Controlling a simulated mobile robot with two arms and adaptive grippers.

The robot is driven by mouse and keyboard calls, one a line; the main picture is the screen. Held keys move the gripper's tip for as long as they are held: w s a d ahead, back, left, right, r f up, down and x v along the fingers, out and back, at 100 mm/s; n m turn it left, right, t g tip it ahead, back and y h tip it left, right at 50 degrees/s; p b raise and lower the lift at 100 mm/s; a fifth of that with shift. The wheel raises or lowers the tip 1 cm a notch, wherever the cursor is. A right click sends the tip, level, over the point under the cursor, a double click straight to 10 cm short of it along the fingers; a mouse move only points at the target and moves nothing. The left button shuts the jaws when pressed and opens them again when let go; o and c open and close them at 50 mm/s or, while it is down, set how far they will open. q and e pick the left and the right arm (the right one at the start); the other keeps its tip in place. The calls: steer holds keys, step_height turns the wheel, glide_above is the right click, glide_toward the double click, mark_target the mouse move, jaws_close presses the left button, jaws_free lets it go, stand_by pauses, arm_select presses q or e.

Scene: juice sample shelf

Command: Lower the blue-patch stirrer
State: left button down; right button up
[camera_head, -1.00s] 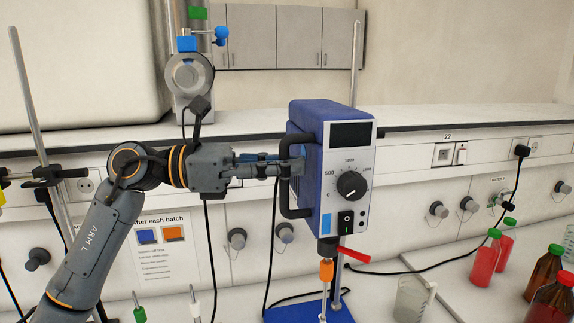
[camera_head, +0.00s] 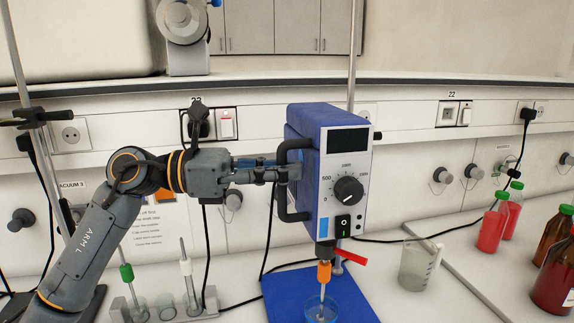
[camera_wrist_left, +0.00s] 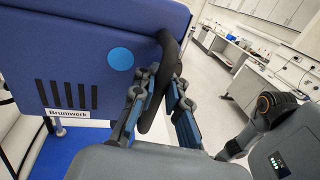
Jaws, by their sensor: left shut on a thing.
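The blue stirrer (camera_head: 300,118) has a grey front with a dial, a black display and a blue patch (camera_head: 324,230). A blue round dot on its side shows in the left wrist view (camera_wrist_left: 121,59). It hangs upright on a metal post (camera_head: 352,60) above a blue base plate (camera_head: 290,285). A red lever (camera_head: 350,257) sits by the post. Below, an orange chuck (camera_head: 324,272) holds a rod over or in a glass vessel (camera_head: 322,312); I cannot tell how deep. My left gripper (camera_head: 294,172) is shut on the stirrer's black handle (camera_wrist_left: 167,80). My right gripper is not in view.
A glass beaker (camera_head: 416,265) stands right of the base. Red bottles (camera_head: 491,228) and brown bottles (camera_head: 555,275) stand farther right. Small stirring rods with green and white grips (camera_head: 126,272) stand at left. Black cables run along the bench.

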mark_target(279, 195)
arm_select(q)
step_height(279, 195, down, 4)
steer(key=shift+r+b, duration=0.15)
steer(key=shift+b, duration=0.85)
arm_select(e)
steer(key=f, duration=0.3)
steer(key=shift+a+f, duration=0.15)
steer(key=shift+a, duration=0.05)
arm_select(q)
steer(key=shift+f, duration=0.25)
steer(key=c, duration=1.5)
jaws_free()
steer(key=shift+a, duration=0.1)
steer(key=shift+o, duration=0.6)
steer(key=shift+a+r, duration=0.1)
steer(key=shift+a, duration=0.2)
steer(key=shift+d, duration=0.15)
steer(key=a, duration=1.2)
steer(key=shift+s, duration=0.4)
